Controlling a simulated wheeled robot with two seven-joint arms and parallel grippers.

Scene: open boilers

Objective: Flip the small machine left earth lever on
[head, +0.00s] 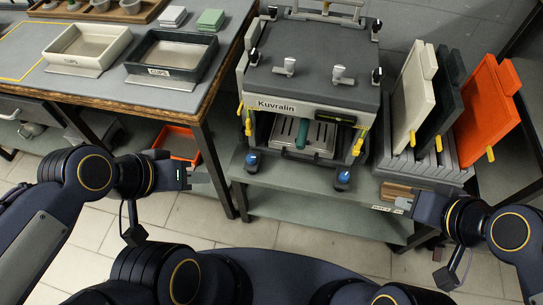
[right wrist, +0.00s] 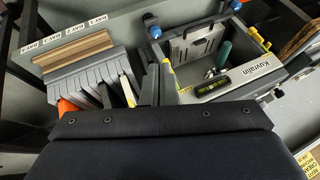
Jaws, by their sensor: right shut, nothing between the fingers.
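The small machine, marked Kuvralin (head: 312,85), stands in the middle of the head view; its front also shows upside down in the right wrist view (right wrist: 252,78). A yellow lever (head: 248,122) is on its left front side and another yellow lever (head: 358,145) is on its right. Which part is the earth lever is not labelled legibly. My left gripper (head: 203,176) is left of and below the machine, apart from it; its finger gap is unclear. My right gripper (head: 403,204) is shut and empty, right of and below the machine; its fingers (right wrist: 158,82) show in the wrist view.
Blue-knobbed feet (head: 343,179) stand in front of the machine. A grey rack (head: 425,168) to the right holds beige, dark and orange boards (head: 487,112). A table at left carries a cream tray (head: 88,48) and a dark tray (head: 172,57). An orange bin (head: 178,145) sits below.

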